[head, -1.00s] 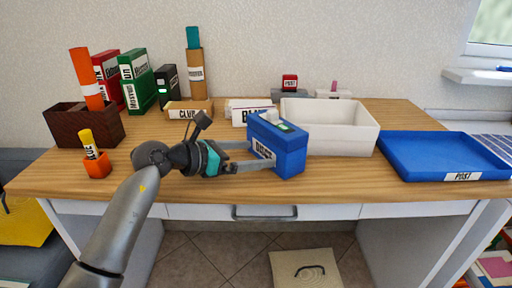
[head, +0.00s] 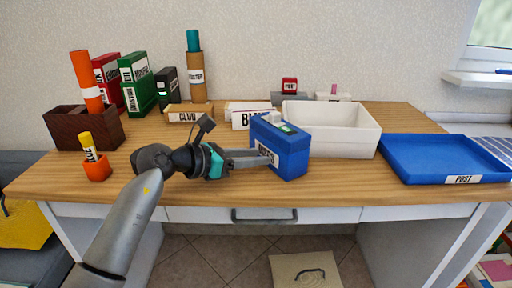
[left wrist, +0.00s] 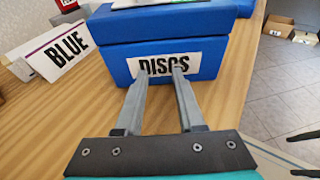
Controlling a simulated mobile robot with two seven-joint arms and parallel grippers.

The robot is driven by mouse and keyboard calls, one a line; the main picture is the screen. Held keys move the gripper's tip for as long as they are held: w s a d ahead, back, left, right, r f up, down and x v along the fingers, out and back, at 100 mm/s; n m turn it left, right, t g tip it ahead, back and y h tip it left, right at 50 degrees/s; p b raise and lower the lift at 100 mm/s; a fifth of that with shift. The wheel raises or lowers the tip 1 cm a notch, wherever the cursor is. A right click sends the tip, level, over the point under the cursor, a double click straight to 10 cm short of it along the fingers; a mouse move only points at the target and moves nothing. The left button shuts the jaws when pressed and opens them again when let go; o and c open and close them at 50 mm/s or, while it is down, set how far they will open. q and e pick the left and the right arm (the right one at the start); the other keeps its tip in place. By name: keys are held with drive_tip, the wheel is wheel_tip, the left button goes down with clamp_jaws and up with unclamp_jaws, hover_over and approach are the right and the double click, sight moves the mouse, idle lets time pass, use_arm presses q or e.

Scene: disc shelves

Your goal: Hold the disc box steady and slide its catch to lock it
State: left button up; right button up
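The disc box is a blue lidded box (head: 292,160) standing upright on the wooden desk, with a DISCS label on its front; it fills the upper middle of the left wrist view (left wrist: 205,60). A small pale and green part (head: 285,128) shows on its lid; I cannot tell whether it is the catch or how it is set. My left gripper (head: 268,158) points at the label face. In the left wrist view its fingertips (left wrist: 160,71) are a small gap apart, with label letters visible between them. Whether they touch the box is unclear. My right gripper is not in view.
A white open bin (head: 345,147) stands right behind the box, and a blue POST tray (head: 420,172) is farther right. A BLUE label block (left wrist: 60,50) stands close on the left. An orange cup (head: 97,168) and a brown holder (head: 75,137) stand at the desk's left.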

use_arm(q)
clamp_jaws()
drive_tip(key=c, duration=0.5)
unclamp_jaws()
drive_tip(key=o, duration=1.5)
drive_tip(key=shift+o, duration=0.2)
